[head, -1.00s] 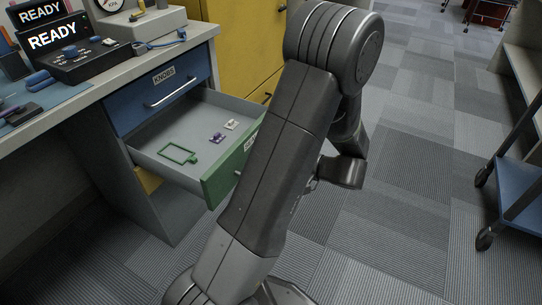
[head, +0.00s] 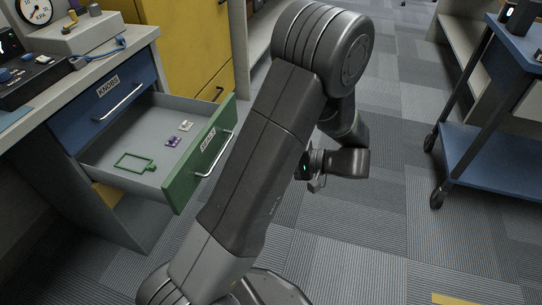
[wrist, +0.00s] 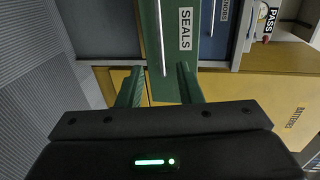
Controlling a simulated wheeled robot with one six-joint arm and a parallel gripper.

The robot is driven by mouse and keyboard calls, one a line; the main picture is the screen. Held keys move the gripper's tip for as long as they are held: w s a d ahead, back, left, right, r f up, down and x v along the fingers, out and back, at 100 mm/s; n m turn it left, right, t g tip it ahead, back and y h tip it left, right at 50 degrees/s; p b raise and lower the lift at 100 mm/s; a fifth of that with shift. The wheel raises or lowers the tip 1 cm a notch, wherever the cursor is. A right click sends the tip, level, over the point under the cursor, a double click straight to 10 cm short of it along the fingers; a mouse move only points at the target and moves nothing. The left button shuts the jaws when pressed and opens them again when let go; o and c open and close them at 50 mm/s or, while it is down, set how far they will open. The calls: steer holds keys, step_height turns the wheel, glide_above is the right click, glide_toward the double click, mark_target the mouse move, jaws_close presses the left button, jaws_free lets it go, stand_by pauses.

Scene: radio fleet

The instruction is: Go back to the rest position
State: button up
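My arm folds down across the middle of the head view, and my gripper (head: 316,172) hangs over the carpet at its end, mostly hidden there behind my arm. In the wrist view my gripper (wrist: 158,84) has its two green fingers apart with nothing between them. Beyond the fingers is the green drawer front labelled SEALS (wrist: 205,55), with its handle. In the head view this open drawer (head: 195,155) is left of my arm. My gripper appears clear of it.
The drawer holds a green frame (head: 135,162), a purple piece (head: 173,141) and a white piece (head: 186,127). A closed KNOBS drawer (head: 105,105) is above. A yellow cabinet (head: 185,40) stands behind. A blue trolley (head: 490,160) is at right. Carpet between is clear.

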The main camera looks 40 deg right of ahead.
steer(key=b+x, duration=0.3)
steer(key=x, duration=1.1)
steer(key=shift+b, duration=0.3)
steer(key=shift+r, duration=0.1)
